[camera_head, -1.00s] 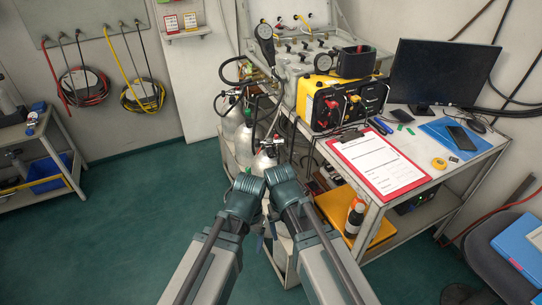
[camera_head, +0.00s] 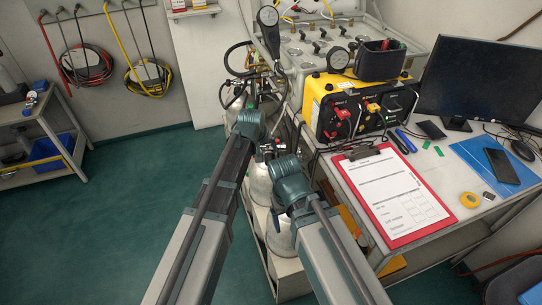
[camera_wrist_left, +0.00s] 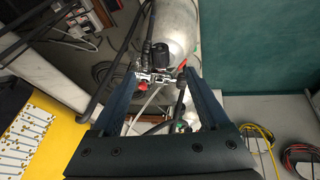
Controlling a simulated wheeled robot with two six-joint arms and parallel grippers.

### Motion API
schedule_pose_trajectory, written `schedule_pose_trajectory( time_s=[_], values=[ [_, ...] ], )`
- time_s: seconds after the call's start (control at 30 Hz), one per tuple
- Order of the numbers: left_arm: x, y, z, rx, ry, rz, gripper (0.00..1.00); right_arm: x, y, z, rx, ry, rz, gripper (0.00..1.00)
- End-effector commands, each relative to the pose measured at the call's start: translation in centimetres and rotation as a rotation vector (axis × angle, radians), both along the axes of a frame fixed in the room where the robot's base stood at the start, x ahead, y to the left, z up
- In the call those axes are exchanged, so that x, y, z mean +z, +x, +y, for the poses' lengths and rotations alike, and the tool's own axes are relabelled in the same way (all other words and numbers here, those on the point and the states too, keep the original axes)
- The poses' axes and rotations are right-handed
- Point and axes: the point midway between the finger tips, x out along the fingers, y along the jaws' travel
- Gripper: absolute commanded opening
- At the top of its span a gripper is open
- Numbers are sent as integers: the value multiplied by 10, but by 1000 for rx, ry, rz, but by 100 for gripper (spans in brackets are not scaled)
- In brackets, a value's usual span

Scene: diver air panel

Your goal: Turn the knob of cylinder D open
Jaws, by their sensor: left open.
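Silver cylinders stand in a rack left of the bench; one (camera_head: 259,185) shows between my arms and another (camera_head: 279,240) nearer. I cannot read a letter D on any of them. My left gripper (camera_wrist_left: 159,70) is open in the left wrist view, its two fingers apart. A metal valve (camera_wrist_left: 158,77) with a black knob (camera_wrist_left: 162,54) shows in line with the gap between the fingertips, in front of a silver cylinder (camera_wrist_left: 176,25). Whether the fingers touch it I cannot tell. In the head view my left wrist is over the rack. My right gripper's fingers are hidden behind its wrist.
The bench right of the rack carries a yellow panel box (camera_head: 318,98), a red clipboard (camera_head: 385,228) and a monitor (camera_head: 480,70). Open green floor (camera_head: 110,220) lies to the left.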

Motion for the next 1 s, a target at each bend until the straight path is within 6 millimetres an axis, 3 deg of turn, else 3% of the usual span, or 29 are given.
schedule_pose_trajectory(
  time_s=[0.27, 0.47, 1.0],
  values=[
    [-4, 2, 0, 1, -1, -1, 79, -4, 0, 0, 0, 0, 0, 83],
    [-19, 8, -3, 0, 0, -1, 79, -20, 0, 0, 1, 0, 0, 83],
    [-94, 40, -13, -1, 1, -1, 79, -94, 0, 0, 1, 0, 0, 83]
  ],
)
